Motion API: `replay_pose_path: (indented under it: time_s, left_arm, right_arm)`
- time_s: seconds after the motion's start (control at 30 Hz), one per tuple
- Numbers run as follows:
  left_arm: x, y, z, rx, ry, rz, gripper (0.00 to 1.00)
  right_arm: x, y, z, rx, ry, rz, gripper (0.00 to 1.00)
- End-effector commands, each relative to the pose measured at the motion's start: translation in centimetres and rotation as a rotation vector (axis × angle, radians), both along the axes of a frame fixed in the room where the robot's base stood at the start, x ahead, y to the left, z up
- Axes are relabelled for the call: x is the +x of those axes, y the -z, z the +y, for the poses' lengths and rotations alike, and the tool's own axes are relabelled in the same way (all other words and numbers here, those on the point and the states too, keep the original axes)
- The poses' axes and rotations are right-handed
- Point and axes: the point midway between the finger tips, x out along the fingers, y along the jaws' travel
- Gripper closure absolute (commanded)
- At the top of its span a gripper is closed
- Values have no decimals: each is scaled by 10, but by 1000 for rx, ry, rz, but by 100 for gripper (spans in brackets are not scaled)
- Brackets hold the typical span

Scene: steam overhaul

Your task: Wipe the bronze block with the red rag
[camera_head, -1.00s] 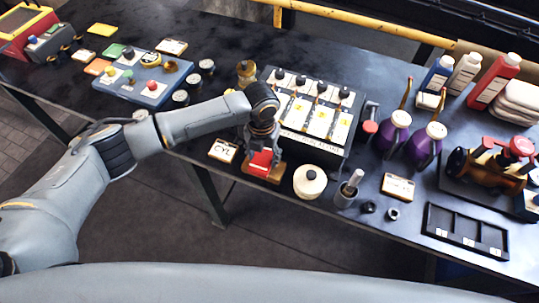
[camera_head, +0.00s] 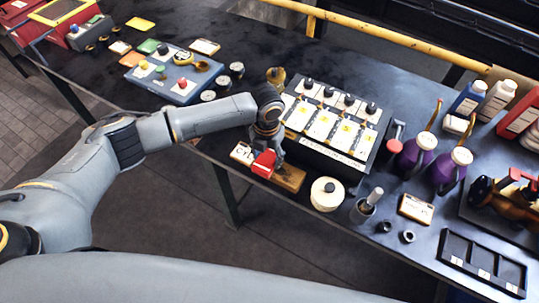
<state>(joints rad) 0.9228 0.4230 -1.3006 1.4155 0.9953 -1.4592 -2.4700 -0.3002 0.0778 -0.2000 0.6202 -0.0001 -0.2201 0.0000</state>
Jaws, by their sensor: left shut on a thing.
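The bronze block (camera_head: 290,179) is a flat brown-gold piece at the front edge of the bench, just left of a round cream pot. The red rag (camera_head: 264,163) lies over the left end of the block, and the right part of the block is bare. My left gripper (camera_head: 267,150) reaches down from above and is shut on the red rag. Its fingertips are small and partly hidden, and I cannot tell how firmly the rag presses on the block. My right gripper is not in view.
A label card (camera_head: 243,153) sits left of the rag. The cream pot (camera_head: 327,193) stands close to the right. A rack of white cards (camera_head: 325,123) is behind. Purple oil cans (camera_head: 415,152) stand further right. Bare bench shows at the back left.

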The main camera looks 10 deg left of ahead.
Motion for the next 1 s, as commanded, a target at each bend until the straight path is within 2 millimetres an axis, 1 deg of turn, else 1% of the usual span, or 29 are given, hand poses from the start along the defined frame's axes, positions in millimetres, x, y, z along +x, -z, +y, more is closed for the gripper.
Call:
replay_pose_path:
  time_s: [0.17,0.4,0.67,1.0]
  left_arm:
    - [-3,0,-10,0,3,0,69]
    - [-10,2,-31,-1,3,1,69]
    - [-14,4,-40,0,2,3,69]
    - [-24,3,-67,-1,4,5,69]
  right_arm:
    - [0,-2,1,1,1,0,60]
    - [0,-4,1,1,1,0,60]
    - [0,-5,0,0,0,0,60]
    - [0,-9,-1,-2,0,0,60]
